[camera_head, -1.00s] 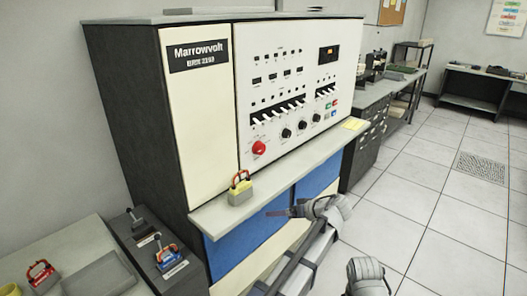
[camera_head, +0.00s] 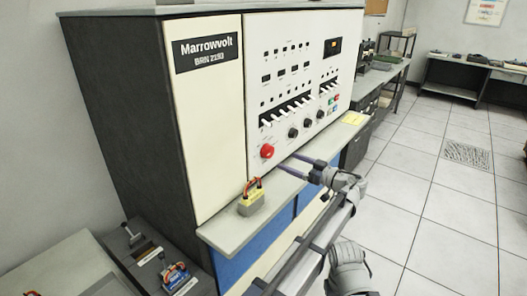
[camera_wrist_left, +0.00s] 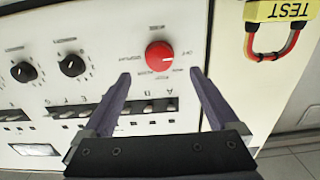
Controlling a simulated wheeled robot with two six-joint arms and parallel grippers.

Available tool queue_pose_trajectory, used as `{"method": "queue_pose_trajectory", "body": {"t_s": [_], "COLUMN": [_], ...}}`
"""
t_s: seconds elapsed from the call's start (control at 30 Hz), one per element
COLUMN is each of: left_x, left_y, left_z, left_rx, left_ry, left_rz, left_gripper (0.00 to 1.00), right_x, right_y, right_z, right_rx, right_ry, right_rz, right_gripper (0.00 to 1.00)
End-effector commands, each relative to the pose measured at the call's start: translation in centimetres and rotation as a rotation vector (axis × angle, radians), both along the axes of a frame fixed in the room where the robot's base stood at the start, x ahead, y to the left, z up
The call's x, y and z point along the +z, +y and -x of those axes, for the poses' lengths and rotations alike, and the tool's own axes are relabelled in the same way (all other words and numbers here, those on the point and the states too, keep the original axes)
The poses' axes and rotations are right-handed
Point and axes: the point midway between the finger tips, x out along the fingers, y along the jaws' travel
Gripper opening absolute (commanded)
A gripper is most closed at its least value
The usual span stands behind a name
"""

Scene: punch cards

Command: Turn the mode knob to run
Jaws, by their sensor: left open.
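The red round knob (camera_head: 267,151) sits low on the white panel of the Marrowvolt cabinet. It is large in the left wrist view (camera_wrist_left: 160,56), with small lettering around it that I cannot read surely. My left gripper (camera_head: 286,163) is open and empty, its purple fingers pointing at the panel just right of and below the red knob. In the left wrist view the fingertips (camera_wrist_left: 160,74) frame the knob on both sides; I see no contact. Smaller black knobs (camera_wrist_left: 71,65) lie to the left there. My right gripper's fingers do not show.
A yellow block with a red handle (camera_head: 252,203), marked TEST in the wrist view, stands on the grey ledge (camera_head: 228,232) below the panel. White switches (camera_head: 288,112) line the panel above the black knobs. A yellow note (camera_head: 353,118) lies at the ledge's right end. The floor right is clear.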

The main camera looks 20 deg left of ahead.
Motion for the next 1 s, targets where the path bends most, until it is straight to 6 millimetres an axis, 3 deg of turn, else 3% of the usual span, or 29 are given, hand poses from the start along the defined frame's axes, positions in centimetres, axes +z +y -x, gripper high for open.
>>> {"method": "queue_pose_trajectory", "body": {"t_s": [0.27, 0.7, 1.0], "left_x": [0.2, 0.1, 0.1], "left_y": [0.2, 5.9, 7.2], "left_z": [-0.2, -2.3, -2.8], "left_rx": [-0.001, 0.0, -0.001], "left_ry": [-0.01, -0.008, -0.008], "left_rz": [-0.004, -0.004, -0.004], "left_gripper": [0.94, 0.94, 0.94], "right_x": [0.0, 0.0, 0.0], "right_y": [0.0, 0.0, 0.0], "right_z": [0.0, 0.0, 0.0], "right_rx": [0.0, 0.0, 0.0], "right_ry": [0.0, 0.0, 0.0], "right_rz": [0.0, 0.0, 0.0], "right_gripper": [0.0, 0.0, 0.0]}}
